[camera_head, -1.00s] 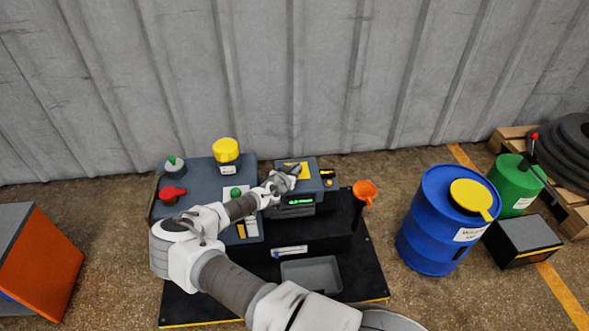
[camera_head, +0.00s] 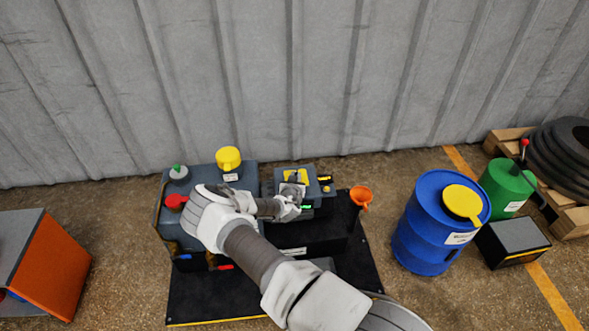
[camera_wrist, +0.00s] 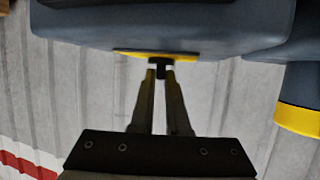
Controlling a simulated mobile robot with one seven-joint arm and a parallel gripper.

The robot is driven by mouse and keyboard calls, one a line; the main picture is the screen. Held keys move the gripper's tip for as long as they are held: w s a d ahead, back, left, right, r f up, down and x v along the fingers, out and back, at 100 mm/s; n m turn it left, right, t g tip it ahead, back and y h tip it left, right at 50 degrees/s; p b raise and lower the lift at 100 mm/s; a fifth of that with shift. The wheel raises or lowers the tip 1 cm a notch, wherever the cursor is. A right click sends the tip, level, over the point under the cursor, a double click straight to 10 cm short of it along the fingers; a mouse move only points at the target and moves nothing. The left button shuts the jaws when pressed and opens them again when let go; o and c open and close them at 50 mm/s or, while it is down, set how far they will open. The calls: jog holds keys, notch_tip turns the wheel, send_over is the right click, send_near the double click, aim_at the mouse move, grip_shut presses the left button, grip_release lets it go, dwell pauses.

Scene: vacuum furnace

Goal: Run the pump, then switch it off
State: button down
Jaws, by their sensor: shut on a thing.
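The blue-grey pump body (camera_head: 207,177) stands on a black base plate. Beside it is a smaller control box (camera_head: 311,178) with a yellow plate (camera_head: 302,176) on top and a lit green display (camera_head: 305,207) on its front. My gripper (camera_head: 292,192) is over this box and hides part of the plate. In the wrist view its two fingertips (camera_wrist: 160,70) are closed on a small black switch (camera_wrist: 160,66) in front of the yellow plate (camera_wrist: 128,54). The switch's position cannot be read.
A yellow cap (camera_head: 228,158) and red handle (camera_head: 176,201) are on the pump body, close to my arm. An orange funnel (camera_head: 360,195) stands at right. A blue drum (camera_head: 430,240), green drum (camera_head: 507,185) and dark box (camera_head: 512,240) stand farther right. An orange cabinet (camera_head: 50,270) is at left.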

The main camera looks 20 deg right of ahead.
jog(key=n+y+p, duration=0.1)
jog(key=n+t+y+p, duration=0.1)
jog(key=shift+s+d+r+y, duration=0.2)
jog(key=shift+d+y, duration=0.1)
jog(key=shift+d, duration=0.1)
jog(key=shift+d+f+n+t+y+p, duration=0.15)
jog(key=shift+n+y+p, duration=0.15)
jog(key=shift+n+y, duration=0.25)
jog(key=shift+d+r+n+t+y+p, duration=0.15)
jog(key=shift+n+y+p, duration=0.15)
jog(key=shift+n+y, duration=0.2)
jog(key=shift+w+d+f+n+y+b, duration=0.1)
jog(key=shift+n+y+b, duration=0.15)
jog(key=shift+n+y, duration=1.05)
jog(key=shift+w+d+f+n+y+b, duration=0.1)
jog(key=shift+n+y+b, duration=0.1)
jog(key=shift+n+y, duration=1)
jog(key=shift+g+y, duration=0.35)
jog(key=shift+g, duration=0.05)
jog(key=c, duration=0.9)
grip_release()
